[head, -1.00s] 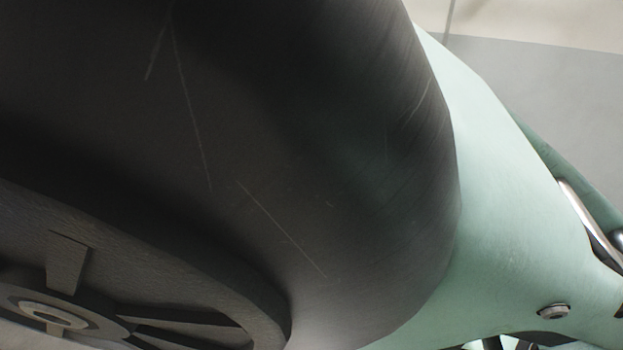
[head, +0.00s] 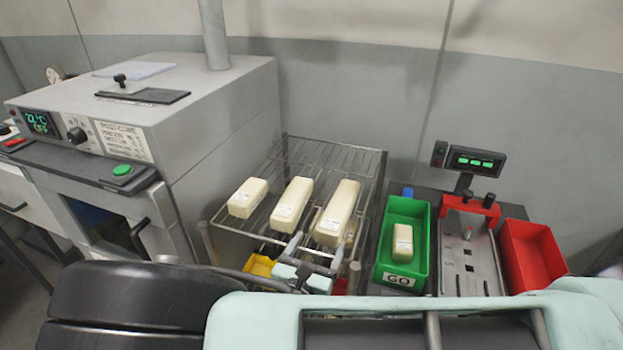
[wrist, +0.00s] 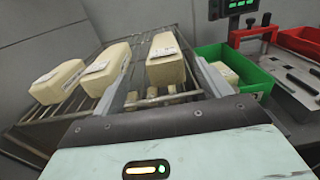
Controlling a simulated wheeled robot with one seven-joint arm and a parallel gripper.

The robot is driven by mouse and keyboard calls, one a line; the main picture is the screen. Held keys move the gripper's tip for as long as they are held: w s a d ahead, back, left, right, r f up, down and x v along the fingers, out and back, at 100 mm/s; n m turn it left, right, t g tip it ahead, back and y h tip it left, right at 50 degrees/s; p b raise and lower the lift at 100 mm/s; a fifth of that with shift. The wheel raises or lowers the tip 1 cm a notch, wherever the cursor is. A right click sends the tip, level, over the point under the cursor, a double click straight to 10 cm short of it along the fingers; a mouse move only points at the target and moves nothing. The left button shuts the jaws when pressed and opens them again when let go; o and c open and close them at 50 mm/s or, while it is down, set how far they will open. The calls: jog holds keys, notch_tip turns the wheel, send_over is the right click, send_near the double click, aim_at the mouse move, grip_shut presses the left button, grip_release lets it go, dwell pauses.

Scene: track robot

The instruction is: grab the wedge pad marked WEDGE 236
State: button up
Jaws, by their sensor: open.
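Three cream block-shaped pads stand in a row on a wire rack (head: 345,160): a left pad (head: 248,197), a middle pad (head: 292,203) and a right pad (head: 338,212). Each has a small printed label, too small to read, so I cannot tell which is WEDGE 236. A fourth cream pad (head: 402,243) lies in the green GO bin. My gripper (head: 318,246) is open and empty at the rack's front edge. In the wrist view its fingers (wrist: 166,75) point toward the right pad (wrist: 166,62), which appears between and beyond them.
A grey oven-like machine (head: 190,120) stands left of the rack. Right of it are the green bin (head: 417,210), a metal fixture (head: 467,255) with a small display (head: 477,161), and a red bin (head: 533,255). A yellow bin (head: 259,268) shows below the rack.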

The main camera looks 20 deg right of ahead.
aim_at(326, 233)
jog(key=shift+w+d, duration=0.4)
jog(key=shift+w, duration=0.05)
jog(key=p+x, duration=0.3)
jog(key=x, duration=0.1)
jog(key=shift+s+d+r, duration=0.2)
jog(key=shift+d+r, duration=0.05)
jog(key=shift+r, duration=0.1)
jog(key=shift+w+d+f+p, duration=0.15)
jog(key=shift+w+d+p, duration=0.15)
jog(key=shift+w, duration=0.15)
jog(key=c, duration=1.1)
